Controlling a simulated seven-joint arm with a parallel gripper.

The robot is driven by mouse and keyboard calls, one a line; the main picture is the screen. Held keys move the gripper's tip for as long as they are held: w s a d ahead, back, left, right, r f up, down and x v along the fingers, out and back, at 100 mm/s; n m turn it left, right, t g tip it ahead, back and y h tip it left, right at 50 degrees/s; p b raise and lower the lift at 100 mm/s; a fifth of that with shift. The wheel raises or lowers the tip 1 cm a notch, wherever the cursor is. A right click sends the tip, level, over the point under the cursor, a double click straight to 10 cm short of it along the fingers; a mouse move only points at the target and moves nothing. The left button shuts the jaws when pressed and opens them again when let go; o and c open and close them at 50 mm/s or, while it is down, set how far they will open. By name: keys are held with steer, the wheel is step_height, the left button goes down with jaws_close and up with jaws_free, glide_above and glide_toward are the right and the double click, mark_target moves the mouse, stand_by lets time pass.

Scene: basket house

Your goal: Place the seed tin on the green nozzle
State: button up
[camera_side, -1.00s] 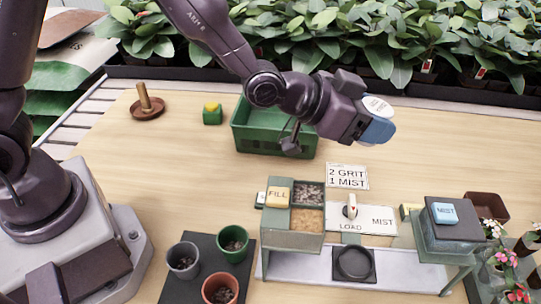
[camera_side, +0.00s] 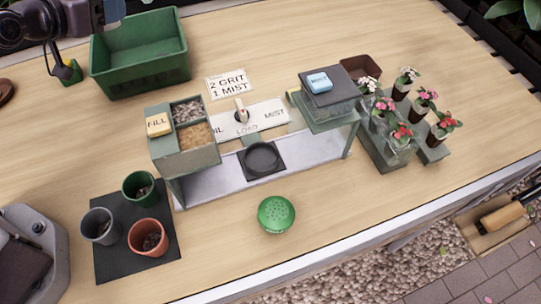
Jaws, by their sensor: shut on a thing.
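The seed tin (camera_side: 68,74), which I take to be the small green block with a yellow top, is at the upper left, just left of the green crate. My gripper (camera_side: 62,62) is above it at the top left edge, with its dark fingers shut on it. The fingers partly hide the tin, and I cannot tell whether it still touches the table. The green nozzle (camera_side: 276,214) is a round, dotted green disc lying on the bare table at the front middle, well apart from my gripper.
The green crate (camera_side: 140,58) stands right of the tin. Several pots are on a dark mat (camera_side: 110,270); flowers stand on the right. Table around the nozzle is clear.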

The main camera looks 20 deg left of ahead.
step_height(320, 180, up, 4)
steer(key=shift+r, duration=0.1)
steer(key=d+m+h, duration=0.4)
steer(key=d+h, duration=0.1)
steer(key=d, duration=1.4)
steer(key=m+g+h, duration=0.4)
steer(key=m+h, duration=0.1)
glide_above(283, 209)
step_height(283, 209, down, 10)
steer(key=shift+f+y, duration=0.2)
steer(key=shift+y, duration=0.1)
step_height(283, 209, down, 9)
steer(key=shift+f, duration=0.2)
steer(key=shift+f, duration=0.1)
